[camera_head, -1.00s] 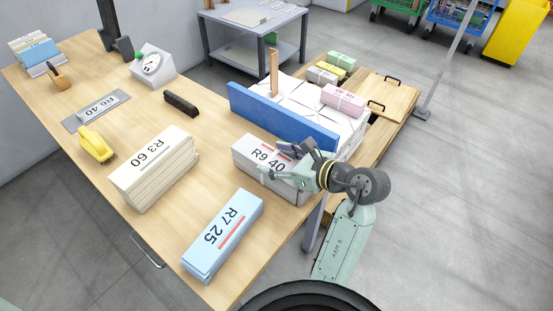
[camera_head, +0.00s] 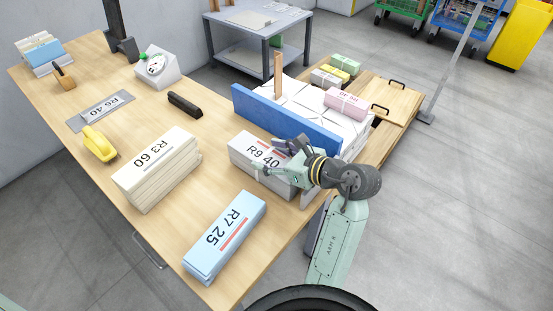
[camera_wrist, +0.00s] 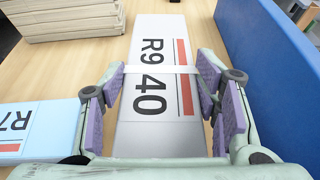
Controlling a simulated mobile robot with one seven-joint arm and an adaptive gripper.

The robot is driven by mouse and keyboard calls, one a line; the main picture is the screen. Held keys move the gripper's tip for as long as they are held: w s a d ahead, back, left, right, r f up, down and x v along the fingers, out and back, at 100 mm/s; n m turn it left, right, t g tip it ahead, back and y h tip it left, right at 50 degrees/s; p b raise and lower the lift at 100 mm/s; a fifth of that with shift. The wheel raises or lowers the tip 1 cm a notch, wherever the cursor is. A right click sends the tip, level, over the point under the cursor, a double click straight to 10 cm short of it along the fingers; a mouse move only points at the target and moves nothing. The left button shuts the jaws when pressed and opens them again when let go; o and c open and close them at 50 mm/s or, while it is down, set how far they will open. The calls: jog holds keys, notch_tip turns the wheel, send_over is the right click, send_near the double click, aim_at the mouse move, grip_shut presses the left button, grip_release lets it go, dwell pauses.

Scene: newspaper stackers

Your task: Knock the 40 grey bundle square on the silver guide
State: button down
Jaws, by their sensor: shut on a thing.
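The grey bundle marked R9 40 (camera_head: 255,153) lies flat on the wooden bench with a pale band across it. My gripper (camera_head: 276,157) is shut on it from above near the bench's right edge. In the wrist view the purple pads of my gripper (camera_wrist: 162,76) sit on both long sides of the grey bundle (camera_wrist: 155,35). A flat silver plate marked R6 40 (camera_head: 85,119) lies further left on the bench; I cannot tell whether it is the silver guide. The bundle is apart from this plate.
A blue board (camera_head: 283,120) stands right of the bundle, with a gap between. A cream stack R3 60 (camera_head: 157,175) and a light blue bundle R7 25 (camera_head: 226,236) lie close by. A black bar (camera_head: 185,104) and yellow tool (camera_head: 98,145) lie beyond.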

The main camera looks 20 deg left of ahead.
jog(key=shift+w+a+r, duration=0.1)
jog(key=shift+a+r, duration=0.05)
jog(key=shift+a, duration=0.2)
jog(key=shift+r, duration=0.1)
jog(key=shift+r+p, duration=2.35)
jog(key=shift+r, duration=0.6)
jog(key=shift+f, duration=0.1)
